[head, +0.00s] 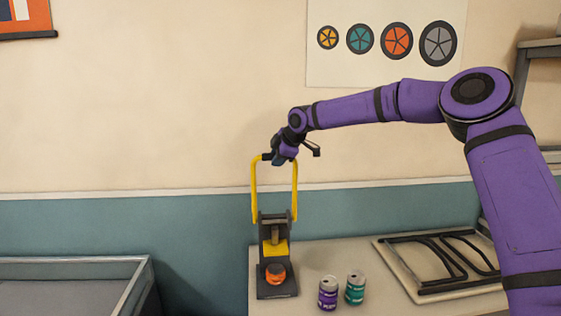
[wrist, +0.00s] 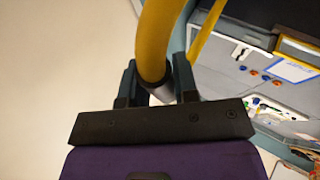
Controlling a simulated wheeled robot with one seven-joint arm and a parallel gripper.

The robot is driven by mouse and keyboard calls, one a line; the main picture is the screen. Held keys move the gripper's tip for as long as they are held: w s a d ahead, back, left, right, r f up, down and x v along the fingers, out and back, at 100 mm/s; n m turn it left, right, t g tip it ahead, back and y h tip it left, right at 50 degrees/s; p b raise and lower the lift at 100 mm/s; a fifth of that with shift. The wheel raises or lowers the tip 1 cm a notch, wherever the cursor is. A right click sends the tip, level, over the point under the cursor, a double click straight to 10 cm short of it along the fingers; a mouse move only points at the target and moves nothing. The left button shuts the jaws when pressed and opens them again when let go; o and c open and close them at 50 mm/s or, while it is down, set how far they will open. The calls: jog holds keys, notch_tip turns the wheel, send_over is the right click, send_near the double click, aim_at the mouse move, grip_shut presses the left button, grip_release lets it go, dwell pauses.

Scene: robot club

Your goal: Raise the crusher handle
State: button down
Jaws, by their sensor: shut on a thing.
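The can crusher (head: 275,245) stands at the left end of the table, with a dark upright frame and a yellow block in it. Its yellow handle (head: 254,187) is a tall loop that points straight up. My gripper (head: 280,152) is at the top bar of the loop. In the wrist view the handle (wrist: 155,45) runs between the two fingers of my gripper (wrist: 158,82), and they are shut on its dark grip. An orange round thing (head: 275,273) sits at the crusher's base. The grip is mostly hidden by my fingers in the head view.
A purple can (head: 328,293) and a teal can (head: 355,288) stand on the table (head: 310,258) right of the crusher. A black rack (head: 440,262) lies farther right. A grey-rimmed bin or case (head: 140,275) is at the lower left.

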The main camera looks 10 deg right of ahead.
jog(key=shift+w+f+g, duration=0.1)
jog(key=shift+w+g, duration=0.7)
jog(key=shift+w, duration=0.9)
jog(key=c, duration=0.9)
grip_release()
jog(key=shift+w, duration=0.15)
jog(key=v, duration=1)
jog(key=shift+d+r, duration=0.15)
jog(key=shift+r, duration=0.15)
jog(key=shift+s, duration=0.25)
